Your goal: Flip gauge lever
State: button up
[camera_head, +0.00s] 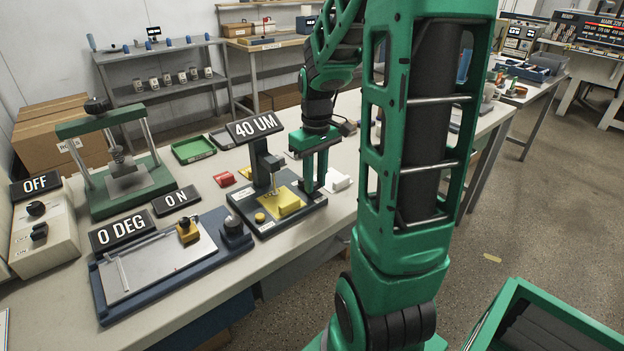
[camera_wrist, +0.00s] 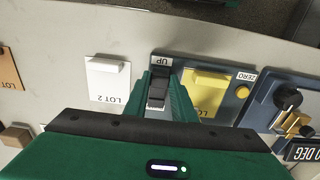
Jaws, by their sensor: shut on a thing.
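The gauge (camera_head: 262,168) stands on a dark base on the bench, with a "40 UM" display (camera_head: 254,127) on top. A yellow block (camera_head: 288,202) sits on its plate and also shows in the wrist view (camera_wrist: 208,88). My gripper (camera_head: 314,186) reaches down at the right side of the gauge base. In the wrist view my gripper (camera_wrist: 160,80) has its green fingers on either side of the dark gauge lever (camera_wrist: 157,92), shut on it. An "UP" label (camera_wrist: 161,60) lies just beyond the lever. In the head view the fingers hide the lever.
A white "LOT 2" block (camera_wrist: 106,80) lies close beside the gripper. Left of the gauge are a "0 DEG" plate fixture (camera_head: 160,262), a green press (camera_head: 120,170) and an OFF switch box (camera_head: 42,235).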

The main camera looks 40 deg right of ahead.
jog(key=shift+s+f+t, duration=0.25)
jog(key=shift+s+t, duration=0.2)
jog(key=shift+t, duration=0.55)
jog(key=shift+s+f+t, duration=0.2)
jog(key=shift+f+t, duration=0.1)
jog(key=shift+t, duration=0.7)
jog(key=o, duration=1.1)
jog(key=shift+c, duration=0.2)
jog(key=v, duration=1)
jog(key=shift+a+r, duration=0.15)
jog(key=shift+r, duration=0.2)
